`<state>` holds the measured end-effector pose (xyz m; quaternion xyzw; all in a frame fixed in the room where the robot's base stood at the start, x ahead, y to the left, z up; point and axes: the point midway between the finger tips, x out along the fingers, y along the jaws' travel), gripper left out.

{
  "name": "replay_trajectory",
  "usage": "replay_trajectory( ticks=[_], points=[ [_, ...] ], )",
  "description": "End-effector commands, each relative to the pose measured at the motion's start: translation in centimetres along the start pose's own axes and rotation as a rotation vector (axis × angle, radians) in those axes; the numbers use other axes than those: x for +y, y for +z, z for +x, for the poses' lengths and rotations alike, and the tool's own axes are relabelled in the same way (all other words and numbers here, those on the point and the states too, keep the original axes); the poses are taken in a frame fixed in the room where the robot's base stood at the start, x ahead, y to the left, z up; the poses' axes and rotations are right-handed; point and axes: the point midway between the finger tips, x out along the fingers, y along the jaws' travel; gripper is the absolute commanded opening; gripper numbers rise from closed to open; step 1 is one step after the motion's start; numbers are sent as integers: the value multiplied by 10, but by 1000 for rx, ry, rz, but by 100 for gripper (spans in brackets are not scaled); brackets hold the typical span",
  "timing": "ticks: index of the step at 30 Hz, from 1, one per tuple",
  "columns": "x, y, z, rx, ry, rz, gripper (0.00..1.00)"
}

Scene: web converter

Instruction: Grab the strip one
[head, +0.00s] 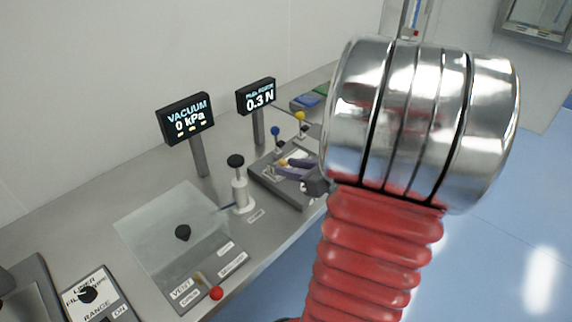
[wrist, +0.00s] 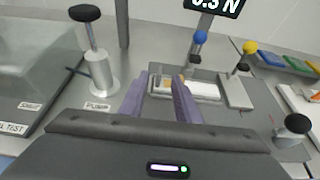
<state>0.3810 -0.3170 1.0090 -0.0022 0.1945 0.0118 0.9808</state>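A pale strip-like piece (wrist: 200,91) lies on the grey peel fixture (wrist: 255,119) in the wrist view, just beyond and right of my fingertips; I cannot tell whether it is strip one. A small orange-tan bit shows by the right fingertip. My gripper (wrist: 160,80) has two purple fingers standing apart with a gap between them, and no held thing is visible. In the head view my gripper (head: 281,169) is low over the same fixture (head: 262,183), and my arm hides its right part.
A black-knobbed white post (head: 240,190) stands left of the fixture, beside a clear vacuum chamber lid (head: 165,220). Blue-knobbed (wrist: 198,45) and yellow-knobbed (wrist: 246,52) levers rise behind the fixture. A black knob (wrist: 293,127) is at right. Coloured trays (wrist: 272,58) sit back right.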

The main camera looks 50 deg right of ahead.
Motion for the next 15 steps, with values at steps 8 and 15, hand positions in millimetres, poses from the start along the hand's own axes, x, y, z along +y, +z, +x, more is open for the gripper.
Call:
replay_trajectory(
  ticks=[8,15],
  points=[
    [2,-1,37,2,5,0,30],
    [2,0,63,1,4,0,30]
  ],
)
